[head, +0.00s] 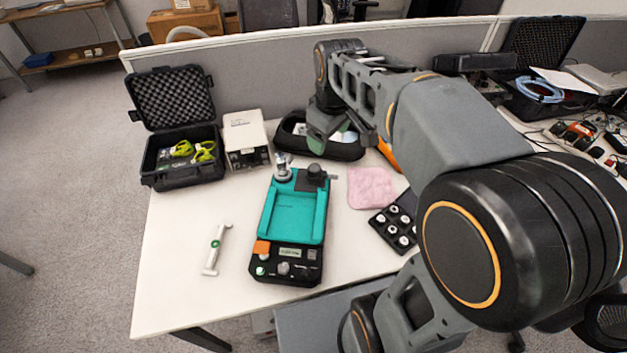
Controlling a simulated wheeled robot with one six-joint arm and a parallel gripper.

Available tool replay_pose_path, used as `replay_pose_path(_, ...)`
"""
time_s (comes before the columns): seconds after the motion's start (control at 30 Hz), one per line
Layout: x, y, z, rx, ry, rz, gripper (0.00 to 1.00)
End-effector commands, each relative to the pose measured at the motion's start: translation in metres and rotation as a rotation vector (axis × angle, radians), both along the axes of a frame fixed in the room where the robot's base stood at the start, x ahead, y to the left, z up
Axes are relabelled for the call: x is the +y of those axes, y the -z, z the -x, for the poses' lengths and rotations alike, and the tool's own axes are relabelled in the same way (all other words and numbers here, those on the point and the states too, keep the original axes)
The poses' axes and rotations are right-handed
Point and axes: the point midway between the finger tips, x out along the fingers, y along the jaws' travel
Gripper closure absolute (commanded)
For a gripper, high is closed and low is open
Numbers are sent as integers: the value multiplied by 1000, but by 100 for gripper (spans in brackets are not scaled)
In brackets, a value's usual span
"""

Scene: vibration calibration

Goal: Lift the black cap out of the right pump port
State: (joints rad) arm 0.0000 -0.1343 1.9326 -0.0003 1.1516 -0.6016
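The pump (292,215) is a teal and black unit standing on the white table. At its back edge the right port carries a black cap (316,173). The cap appears seated and upright. At the back left of the pump is a silver metal fitting (282,168). My gripper (318,146) is behind and above the black cap, apart from it as far as I can tell. Its fingers are small and partly hidden by its own body, so I cannot tell whether they are open or shut.
An open black case (180,180) and a white box (246,138) stand left of the pump. A black pouch (345,152) lies behind. A pink cloth (371,187) and black tray (380,234) lie right. A white handle-shaped tool (217,250) lies left; table around it is clear.

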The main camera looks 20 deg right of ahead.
Motion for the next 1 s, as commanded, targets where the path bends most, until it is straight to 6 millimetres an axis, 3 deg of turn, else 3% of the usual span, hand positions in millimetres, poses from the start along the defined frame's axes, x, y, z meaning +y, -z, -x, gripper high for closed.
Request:
replay_pose_path(0.03, 0, 22, -19, 29, -68, 13, 25)
replay_pose_path(0.2, 0, 53, -67, 106, -304, 43, 25)
replay_pose_path(0.4, 1, 82, -103, 162, -494, 55, 25)
replay_pose_path(0.6, 2, 103, -116, 186, -575, 56, 25)
replay_pose_path(1.0, 2, 167, -117, 189, -584, 56, 25)
